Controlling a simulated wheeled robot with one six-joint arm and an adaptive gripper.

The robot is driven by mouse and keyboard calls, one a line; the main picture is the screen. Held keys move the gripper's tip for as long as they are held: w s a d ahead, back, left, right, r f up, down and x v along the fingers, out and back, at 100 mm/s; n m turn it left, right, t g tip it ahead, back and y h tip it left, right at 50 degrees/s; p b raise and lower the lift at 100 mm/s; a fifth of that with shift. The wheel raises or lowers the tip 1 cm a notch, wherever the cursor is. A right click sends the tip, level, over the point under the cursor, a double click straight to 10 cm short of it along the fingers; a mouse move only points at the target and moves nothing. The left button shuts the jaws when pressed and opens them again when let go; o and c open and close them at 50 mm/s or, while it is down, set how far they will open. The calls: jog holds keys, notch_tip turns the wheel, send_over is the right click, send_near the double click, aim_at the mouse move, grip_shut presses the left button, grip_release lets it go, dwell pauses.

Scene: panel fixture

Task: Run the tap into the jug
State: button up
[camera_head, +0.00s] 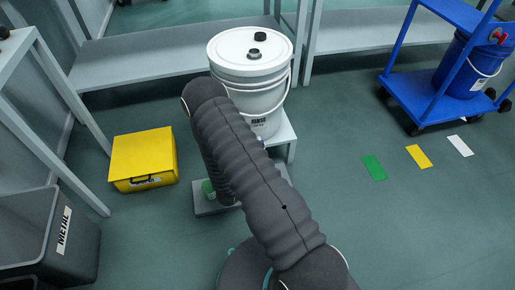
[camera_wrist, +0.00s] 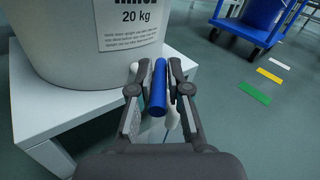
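A large white bucket (camera_head: 252,85) with two dark caps on its lid stands on a white stand (camera_head: 287,133). In the wrist view the bucket (camera_wrist: 75,50) shows a "20 kg" label, and the stand (camera_wrist: 30,125) is beneath it. My gripper (camera_wrist: 159,72) is beside the bucket, its fingers close on both sides of a blue bar (camera_wrist: 157,95), apparently the tap's handle. A pale piece (camera_wrist: 174,117) shows partly behind the bar; I cannot tell what it is. No jug is clearly visible. A small green item (camera_head: 208,187) shows beside my arm, which hides much there.
A yellow box (camera_head: 143,155) and a grey "METAL" bin (camera_head: 35,240) are at left. A low grey platform (camera_head: 212,207) is under my arm. A blue trolley (camera_head: 415,95) carries a blue bucket (camera_head: 466,72) at right. Floor near the coloured markers is clear.

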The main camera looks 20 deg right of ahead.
jog(key=shift+o, duration=1.4)
jog(key=shift+s, duration=0.1)
jog(key=v, duration=1.2)
